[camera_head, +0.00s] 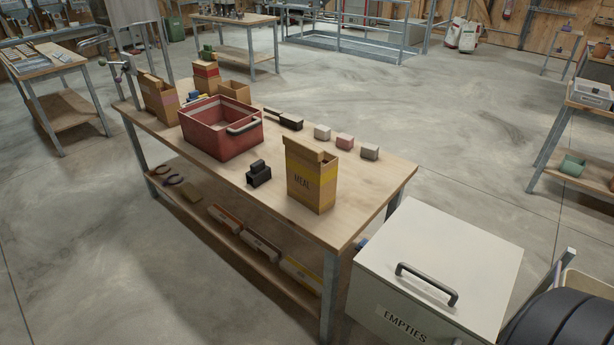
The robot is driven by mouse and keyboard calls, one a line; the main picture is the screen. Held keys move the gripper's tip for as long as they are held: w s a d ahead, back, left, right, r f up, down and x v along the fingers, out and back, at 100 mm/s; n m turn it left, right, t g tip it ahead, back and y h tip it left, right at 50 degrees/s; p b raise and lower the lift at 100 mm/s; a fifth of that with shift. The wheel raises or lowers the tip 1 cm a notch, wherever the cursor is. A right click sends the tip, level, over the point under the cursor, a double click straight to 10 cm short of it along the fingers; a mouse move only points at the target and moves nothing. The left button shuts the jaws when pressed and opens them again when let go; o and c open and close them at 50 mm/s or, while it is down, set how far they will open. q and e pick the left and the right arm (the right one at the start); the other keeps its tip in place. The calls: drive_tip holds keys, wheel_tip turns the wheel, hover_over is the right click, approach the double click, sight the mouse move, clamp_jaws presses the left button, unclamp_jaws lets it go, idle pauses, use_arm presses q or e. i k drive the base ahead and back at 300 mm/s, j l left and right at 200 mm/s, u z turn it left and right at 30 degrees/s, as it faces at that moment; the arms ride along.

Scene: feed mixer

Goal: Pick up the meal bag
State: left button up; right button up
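The meal bag (312,186) is an upright brown paper bag with a yellow band and the word MEAL on its front. Neither of my grippers is in view.
A black object (258,174) sits just left of the bag. A red crate (222,130) stands further left. Several small blocks (345,142) lie behind the bag. A pale EMPTIES bin (440,250) stands right of the bench.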

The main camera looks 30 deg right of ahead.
sight(312, 171)
drive_tip(key=z, duration=2.95)
drive_tip(key=u, duration=2.05)
drive_tip(key=l+z, duration=0.6)
drive_tip(key=l, duration=0.2)
drive_tip(key=i, duration=0.05)
